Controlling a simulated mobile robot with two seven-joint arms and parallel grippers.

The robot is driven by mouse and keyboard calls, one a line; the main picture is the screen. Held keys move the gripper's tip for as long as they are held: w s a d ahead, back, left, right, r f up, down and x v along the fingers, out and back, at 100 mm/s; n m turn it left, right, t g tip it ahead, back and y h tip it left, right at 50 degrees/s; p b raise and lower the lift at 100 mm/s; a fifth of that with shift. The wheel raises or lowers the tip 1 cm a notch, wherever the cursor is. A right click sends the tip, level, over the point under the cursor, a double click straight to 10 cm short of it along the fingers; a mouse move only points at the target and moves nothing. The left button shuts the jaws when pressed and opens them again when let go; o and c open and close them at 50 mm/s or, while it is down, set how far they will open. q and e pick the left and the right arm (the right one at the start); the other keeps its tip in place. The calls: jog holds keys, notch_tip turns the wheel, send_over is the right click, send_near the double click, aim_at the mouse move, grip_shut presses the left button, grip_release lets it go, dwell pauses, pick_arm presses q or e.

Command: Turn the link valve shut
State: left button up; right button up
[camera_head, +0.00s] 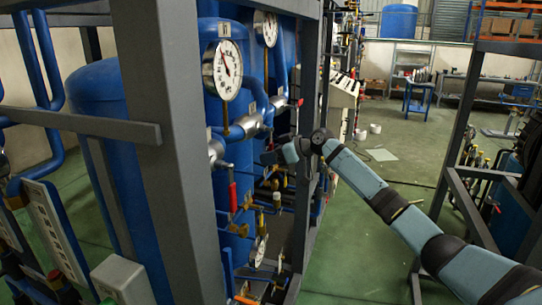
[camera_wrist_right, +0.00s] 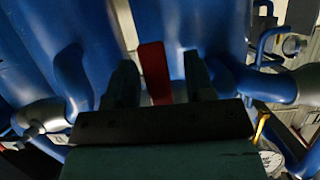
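My right gripper (camera_head: 268,158) reaches in from the right to the pipework between the blue tanks. In the right wrist view, its two dark fingers (camera_wrist_right: 160,82) stand apart. A flat red valve handle (camera_wrist_right: 154,70) shows upright in the gap between them, nearer the left finger, with space on both sides. In the head view, a red handle (camera_head: 233,197) hangs below the grey pipe joint, left of and lower than the gripper. I cannot tell for sure that it is the same handle. My left gripper is not in view.
A grey frame post (camera_head: 170,150) stands left of the pipework. Pressure gauges (camera_head: 222,70) sit above, and smaller valves and a gauge (camera_head: 258,250) sit below. Blue tanks (camera_head: 100,95) are close behind.

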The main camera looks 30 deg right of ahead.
jog(key=shift+d, duration=0.1)
jog(key=b+v, duration=0.3)
jog(key=v, duration=1)
jog(key=shift+s+r+b, duration=0.2)
jog(key=shift+s+b, duration=0.1)
jog(key=shift+d, duration=0.1)
jog(key=s+a+f+m+h+p, duration=0.1)
jog(key=s+a+f, duration=0.3)
jog(key=f, duration=0.7)
jog(key=s+a+f+m+h, duration=0.15)
jog(key=a+f, duration=0.45)
jog(key=f, duration=0.6)
jog(key=s+a+f+h+p, duration=0.1)
jog(key=s+a+f, duration=0.35)
jog(key=f, duration=0.65)
jog(key=s+a+f, duration=0.3)
jog(key=s+a, duration=0.2)
jog(key=s, duration=0.3)
jog(key=s+a+f+m+h+p, duration=0.1)
jog(key=s+a+f, duration=0.3)
jog(key=s, duration=0.5)
jog(key=s+a+f+m+h, duration=0.1)
jog(key=s+a+f, duration=0.3)
jog(key=s, duration=0.4)
jog(key=shift+s+a+t+p, duration=0.4)
jog(key=shift+a, duration=0.5)
